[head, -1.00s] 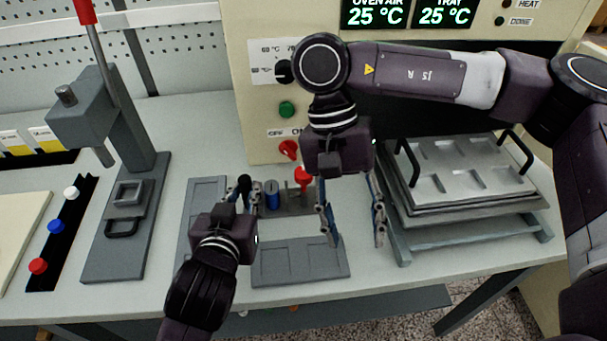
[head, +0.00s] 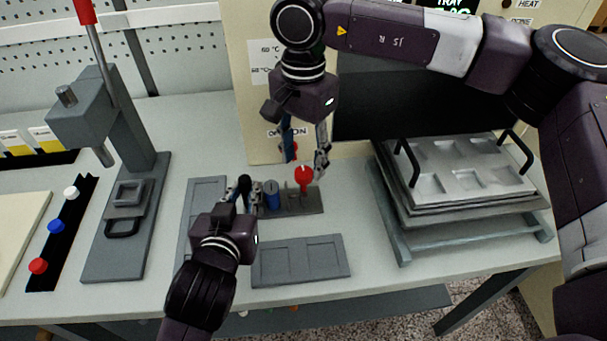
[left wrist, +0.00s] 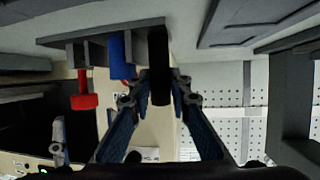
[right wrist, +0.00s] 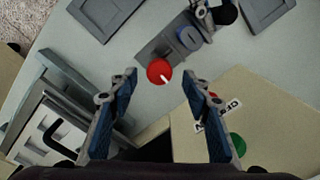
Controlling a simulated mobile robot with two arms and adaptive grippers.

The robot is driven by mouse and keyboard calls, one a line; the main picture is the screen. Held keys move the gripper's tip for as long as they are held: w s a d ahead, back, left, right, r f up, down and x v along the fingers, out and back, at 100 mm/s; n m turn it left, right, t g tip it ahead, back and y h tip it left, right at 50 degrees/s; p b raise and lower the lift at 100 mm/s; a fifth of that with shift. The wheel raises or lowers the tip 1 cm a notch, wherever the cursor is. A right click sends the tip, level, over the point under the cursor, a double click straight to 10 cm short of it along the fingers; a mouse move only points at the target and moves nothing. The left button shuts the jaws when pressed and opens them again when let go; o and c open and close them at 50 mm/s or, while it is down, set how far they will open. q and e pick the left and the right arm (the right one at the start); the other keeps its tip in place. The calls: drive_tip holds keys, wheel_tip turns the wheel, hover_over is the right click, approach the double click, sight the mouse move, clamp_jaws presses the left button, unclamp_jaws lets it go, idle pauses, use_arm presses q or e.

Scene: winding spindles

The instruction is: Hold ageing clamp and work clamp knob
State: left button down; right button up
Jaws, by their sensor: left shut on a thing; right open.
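The ageing clamp is a grey base (head: 312,204) with a black post (head: 245,183), a blue cylinder (head: 271,194) and a red knob (head: 304,176) in a row. My left gripper (head: 241,197) is shut on the black post, which also shows between its fingers in the left wrist view (left wrist: 158,60). My right gripper (head: 305,163) is open and empty, just above and behind the red knob. In the right wrist view the red knob (right wrist: 159,72), with a white mark, lies between the open fingertips and looks untouched.
Grey panels (head: 301,261) lie in front of and left of the clamp. A beige oven with a red dial (right wrist: 212,98) and green button (right wrist: 237,144) stands close behind. A metal tray stack (head: 458,172) is on the right, a lever press (head: 125,220) on the left.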

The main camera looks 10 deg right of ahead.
sight(304, 181)
drive_tip(key=shift+f, duration=1.2)
clamp_jaws()
drive_tip(key=m, duration=1.2)
drive_tip(key=shift+m, duration=0.3)
unclamp_jaws()
